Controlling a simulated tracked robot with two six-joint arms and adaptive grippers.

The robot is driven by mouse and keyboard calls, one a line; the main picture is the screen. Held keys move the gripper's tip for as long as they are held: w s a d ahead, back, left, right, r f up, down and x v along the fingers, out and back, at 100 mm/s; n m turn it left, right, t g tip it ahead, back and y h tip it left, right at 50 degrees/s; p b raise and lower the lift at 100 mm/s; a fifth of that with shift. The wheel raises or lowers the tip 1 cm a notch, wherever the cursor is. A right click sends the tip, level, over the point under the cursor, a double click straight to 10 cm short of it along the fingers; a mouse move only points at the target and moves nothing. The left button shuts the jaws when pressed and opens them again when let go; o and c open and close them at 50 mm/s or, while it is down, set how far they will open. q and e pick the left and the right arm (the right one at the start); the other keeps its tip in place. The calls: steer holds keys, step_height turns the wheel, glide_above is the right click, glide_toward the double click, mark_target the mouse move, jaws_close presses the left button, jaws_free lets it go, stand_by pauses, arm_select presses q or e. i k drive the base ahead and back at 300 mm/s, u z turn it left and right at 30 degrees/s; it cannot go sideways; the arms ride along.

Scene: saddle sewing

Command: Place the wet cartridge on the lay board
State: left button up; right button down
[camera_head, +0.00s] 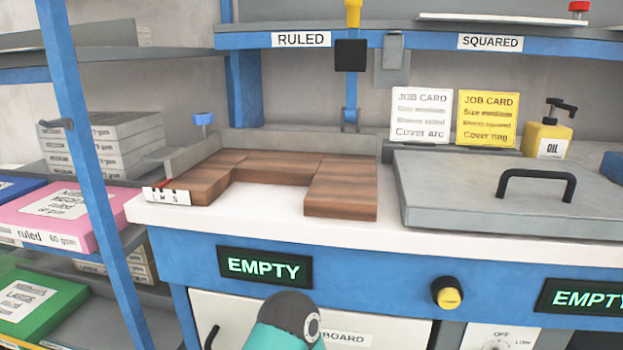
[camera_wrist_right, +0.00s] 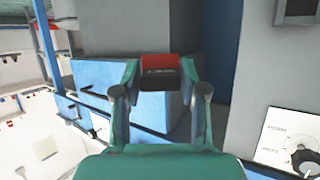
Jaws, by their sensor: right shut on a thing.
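My right gripper (camera_wrist_right: 160,92) shows in the right wrist view, its two green and grey fingers closed on a small red and black block (camera_wrist_right: 158,64). The block sits between the fingertips; I cannot tell for sure that it is the wet cartridge. In the head view no wet cartridge can be made out. No board there is labelled as the lay board; brown wooden blocks (camera_head: 340,192) form a U on the white worktop (camera_head: 270,222). My left gripper is not in view.
A grey lidded plate with a black handle (camera_head: 537,182) covers the right of the worktop. Two job cards (camera_head: 421,115) and a yellow oil bottle (camera_head: 548,138) stand behind it. A blue post (camera_head: 90,150) and shelves with paper packs stand at left.

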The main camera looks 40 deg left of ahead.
mark_target(278, 169)
steer(key=u, duration=0.05)
steer(key=k, duration=2.15)
steer(key=u, duration=1)
steer(key=i, duration=1.05)
steer(key=z, duration=0.05)
